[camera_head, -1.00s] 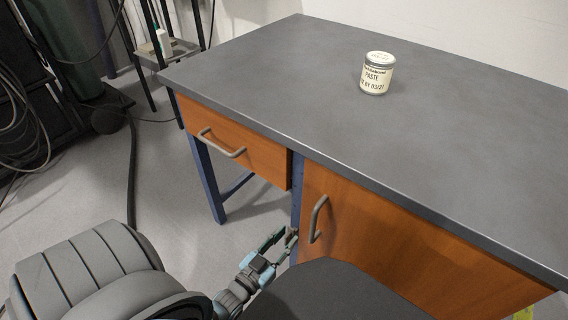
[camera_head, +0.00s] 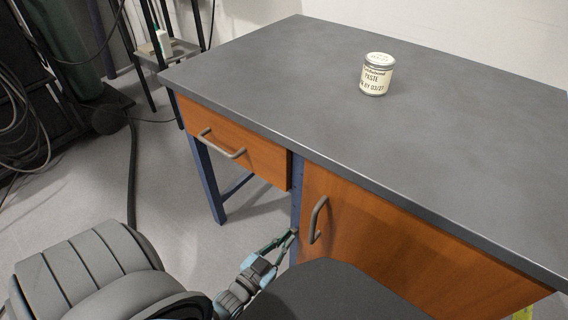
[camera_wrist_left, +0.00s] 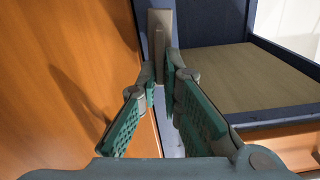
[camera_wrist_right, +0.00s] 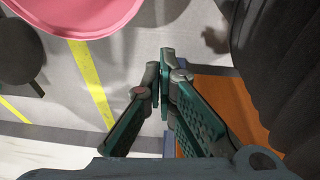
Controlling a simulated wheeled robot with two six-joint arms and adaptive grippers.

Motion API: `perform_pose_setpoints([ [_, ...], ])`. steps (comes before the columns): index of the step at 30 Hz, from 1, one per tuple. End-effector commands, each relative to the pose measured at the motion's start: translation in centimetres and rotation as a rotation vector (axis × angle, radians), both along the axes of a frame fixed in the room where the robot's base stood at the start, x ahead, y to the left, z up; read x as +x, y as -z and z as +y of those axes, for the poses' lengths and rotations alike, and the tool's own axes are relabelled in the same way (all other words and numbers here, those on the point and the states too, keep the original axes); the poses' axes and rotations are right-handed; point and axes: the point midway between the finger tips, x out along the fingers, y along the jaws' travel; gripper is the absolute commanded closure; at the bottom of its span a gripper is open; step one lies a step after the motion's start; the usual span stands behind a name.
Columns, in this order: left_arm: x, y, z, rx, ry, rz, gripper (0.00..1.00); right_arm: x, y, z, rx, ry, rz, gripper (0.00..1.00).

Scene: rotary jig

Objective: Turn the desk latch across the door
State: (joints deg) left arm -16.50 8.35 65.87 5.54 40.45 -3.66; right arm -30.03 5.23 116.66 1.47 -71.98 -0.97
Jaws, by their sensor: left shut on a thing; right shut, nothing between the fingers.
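The desk's orange door (camera_head: 385,245), with a grey bar handle (camera_head: 316,220), is on the right under the desktop. My left gripper (camera_head: 291,234) is low beside the door's left edge, at the blue desk post (camera_head: 297,185). In the left wrist view the latch (camera_wrist_left: 161,24) is a grey-brown bar at the post, beside the door (camera_wrist_left: 65,85). My left gripper (camera_wrist_left: 160,82) is shut on the latch's narrow lower part; its tips hide some of it. My right gripper (camera_wrist_right: 163,75) is shut and empty; the head view does not show it.
A paste jar (camera_head: 377,75) stands on the grey desktop (camera_head: 270,75). An orange drawer (camera_head: 230,150) is left of the post. The right wrist view shows a pink round seat-like thing (camera_wrist_right: 80,12) and yellow floor lines (camera_wrist_right: 92,85).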

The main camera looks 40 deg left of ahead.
Motion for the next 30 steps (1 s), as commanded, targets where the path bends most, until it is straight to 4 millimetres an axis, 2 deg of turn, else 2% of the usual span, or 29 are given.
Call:
perform_pose_setpoints([
  [12,0.1,0.1,-0.6,0.346,0.000,0.008,1.00,0.2,2.3,-0.2,0.007,0.017,-0.006,1.00],
  [30,0.1,0.9,-1.4,0.917,0.000,0.019,1.00,0.1,3.2,-0.3,0.007,0.023,-0.008,1.00],
])
